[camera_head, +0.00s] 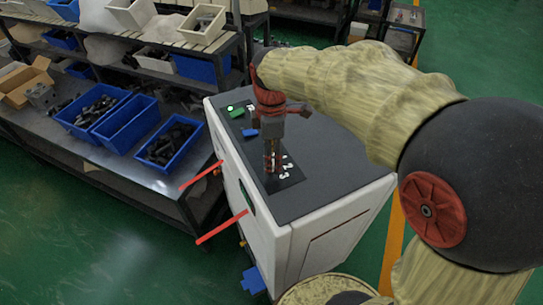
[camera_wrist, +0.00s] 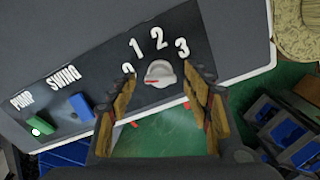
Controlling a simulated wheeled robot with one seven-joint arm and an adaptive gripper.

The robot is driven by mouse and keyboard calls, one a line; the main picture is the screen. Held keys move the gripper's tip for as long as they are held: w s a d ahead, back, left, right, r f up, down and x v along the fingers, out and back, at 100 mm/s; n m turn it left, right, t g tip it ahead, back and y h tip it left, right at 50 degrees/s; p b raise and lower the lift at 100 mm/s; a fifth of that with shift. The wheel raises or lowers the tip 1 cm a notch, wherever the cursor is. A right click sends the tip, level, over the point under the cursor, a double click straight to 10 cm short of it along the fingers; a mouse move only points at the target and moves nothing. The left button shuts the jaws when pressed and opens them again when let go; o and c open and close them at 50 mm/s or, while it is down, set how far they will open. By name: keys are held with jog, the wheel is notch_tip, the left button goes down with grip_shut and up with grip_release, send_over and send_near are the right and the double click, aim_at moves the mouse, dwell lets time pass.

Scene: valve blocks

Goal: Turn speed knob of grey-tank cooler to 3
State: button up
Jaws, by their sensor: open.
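The cooler (camera_head: 325,185) has a white body and a dark grey top with a black control panel. In the wrist view, its speed knob (camera_wrist: 160,73) is small, round and whitish, with the numbers 0, 1, 2 and 3 arced around it. I cannot tell for sure which number it points at. My gripper (camera_wrist: 158,76) is open, with one finger on each side of the knob and a gap visible around it. In the head view, my gripper (camera_head: 272,164) points down over the panel by the numbers and hides the knob.
A green PUMP switch (camera_wrist: 48,135) and a blue SWING switch (camera_wrist: 81,106) share the panel. Two red levers (camera_head: 222,226) stick out from the cooler's left side. A workbench (camera_head: 160,183) with blue bins stands to the left. Green floor is open in front.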

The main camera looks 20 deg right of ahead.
notch_tip(320, 180, up, 12)
jog(key=shift+f, duration=0.2)
dwell(0.6)
